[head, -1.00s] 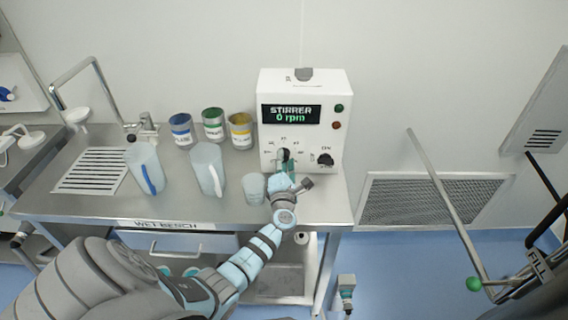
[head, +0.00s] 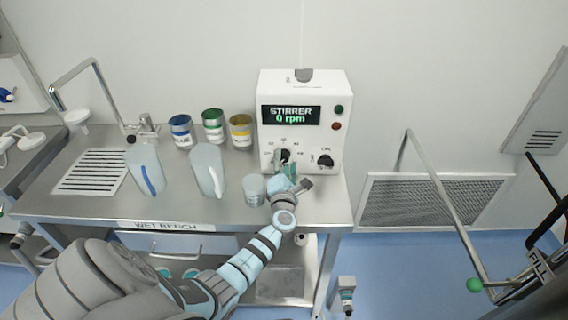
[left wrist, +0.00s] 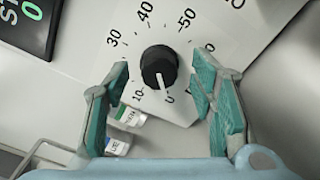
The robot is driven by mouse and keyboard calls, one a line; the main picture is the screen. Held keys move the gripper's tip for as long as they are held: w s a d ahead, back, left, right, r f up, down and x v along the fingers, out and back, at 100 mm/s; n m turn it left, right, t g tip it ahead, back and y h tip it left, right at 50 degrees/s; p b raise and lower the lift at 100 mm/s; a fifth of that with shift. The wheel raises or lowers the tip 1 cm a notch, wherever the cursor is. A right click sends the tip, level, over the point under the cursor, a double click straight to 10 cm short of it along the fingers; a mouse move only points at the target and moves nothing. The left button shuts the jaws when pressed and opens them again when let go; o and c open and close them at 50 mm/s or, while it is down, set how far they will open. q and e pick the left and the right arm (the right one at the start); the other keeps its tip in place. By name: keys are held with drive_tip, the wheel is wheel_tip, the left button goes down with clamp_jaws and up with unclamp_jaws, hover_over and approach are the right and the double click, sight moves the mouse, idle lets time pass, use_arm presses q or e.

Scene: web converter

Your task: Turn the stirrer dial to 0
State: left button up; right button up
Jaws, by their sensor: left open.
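The stirrer box (head: 269,140) is white and stands at the back of the bench, its display (head: 291,115) reading 0 rpm. Its black stirrer dial (left wrist: 158,67) shows in the left wrist view, with the white pointer line aimed down at the 0 mark, just right of the 10. My left gripper (left wrist: 166,100) is open, with its teal fingers on either side of the dial and apart from it. In the head view the left gripper (head: 285,165) is in front of the dial and partly hides it. My right gripper is not in view.
A second black knob (head: 326,160) sits right of the dial. A small clear beaker (head: 253,189) stands close left of my left gripper. Two pitchers (head: 207,168) and several labelled cans (head: 213,126) stand further left on the metal bench (head: 100,205).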

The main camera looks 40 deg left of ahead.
use_arm(q)
drive_tip(key=shift+s, duration=0.1)
drive_tip(key=v, duration=1.2)
drive_tip(key=shift+d, duration=0.1)
